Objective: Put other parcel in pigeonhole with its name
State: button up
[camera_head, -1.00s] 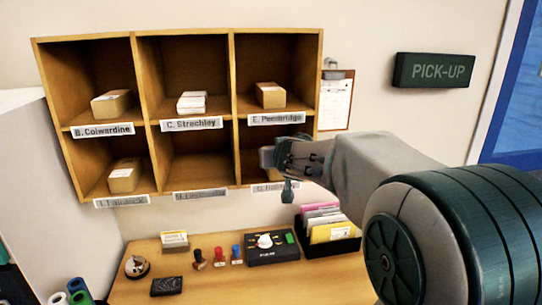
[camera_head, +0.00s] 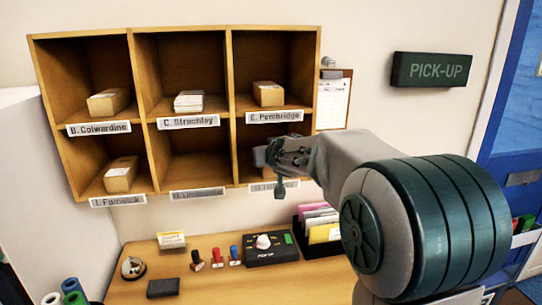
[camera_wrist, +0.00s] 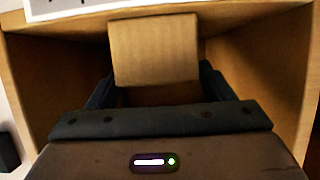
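Other parcels lie in the pigeonholes B. Colwardine (camera_head: 108,102), E. Pembridge (camera_head: 268,94) and the bottom-left one (camera_head: 121,174). Strachley. The bottom-middle pigeonhole (camera_head: 198,170) looks empty.
Below, the counter (camera_head: 215,285) carries a bell (camera_head: 133,268), stamps (camera_head: 217,257), a dark box (camera_head: 270,249) and a file tray (camera_head: 320,230). A clipboard (camera_head: 334,100) hangs right of the shelf. A pick-up sign (camera_head: 432,69) is on the wall.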

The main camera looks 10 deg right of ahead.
jog(key=shift+s+r+p, duration=0.15)
jog(key=shift+r+p, duration=0.2)
jog(key=p+v, duration=0.4)
jog(key=v, duration=0.7)
jog(key=shift+s, duration=0.4)
jog(key=s+f+g, duration=0.3)
jog(key=s+f, duration=0.1)
jog(key=s, duration=0.5)
jog(key=s+f+g, duration=0.3)
jog(key=s+f, duration=0.1)
jog(key=s, duration=0.5)
jog(key=s+f+g, duration=0.3)
jog(key=s+f, duration=0.1)
jog(key=s, duration=0.5)
jog(key=shift+s+f, duration=0.15)
jog(key=shift+s, duration=0.1)
jog(key=shift+g, duration=0.3)
notch_tip(320, 180, down, 6)
jog(key=b, duration=0.4)
jog(key=shift+w+d+b, duration=0.1)
jog(key=shift+w+b, duration=0.05)
jog(key=shift+b, duration=0.15)
